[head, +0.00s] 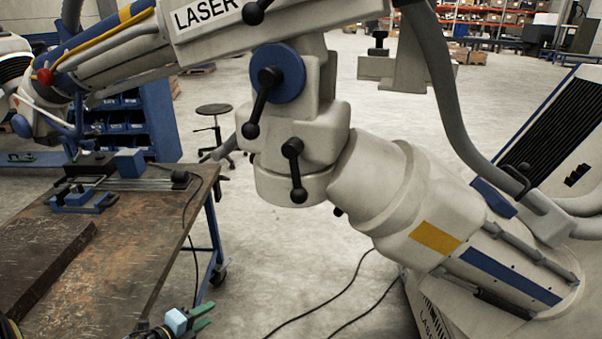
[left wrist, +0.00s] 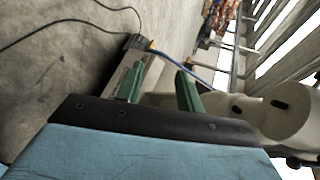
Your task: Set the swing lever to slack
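The white jointed laser arm (head: 390,190) fills the middle of the head view. One black ball-ended lever (head: 262,100) hangs down and left from a blue disc. A second black lever (head: 295,170) points down on the joint below it, and a third (head: 255,12) is partly cut off at the top. I cannot tell which is the swing lever. My left gripper (head: 203,318), with green fingers, is low in the head view, well below and left of the levers. In the left wrist view its fingers (left wrist: 160,90) stand apart with nothing between them. My right gripper is not in view.
A worn workbench (head: 130,260) stands at the left with blue fixtures (head: 80,200) on it. A stool (head: 214,125) stands behind. A thick grey hose (head: 445,90) runs down the right side of the arm. Thin black cables (head: 335,300) lie on the open floor.

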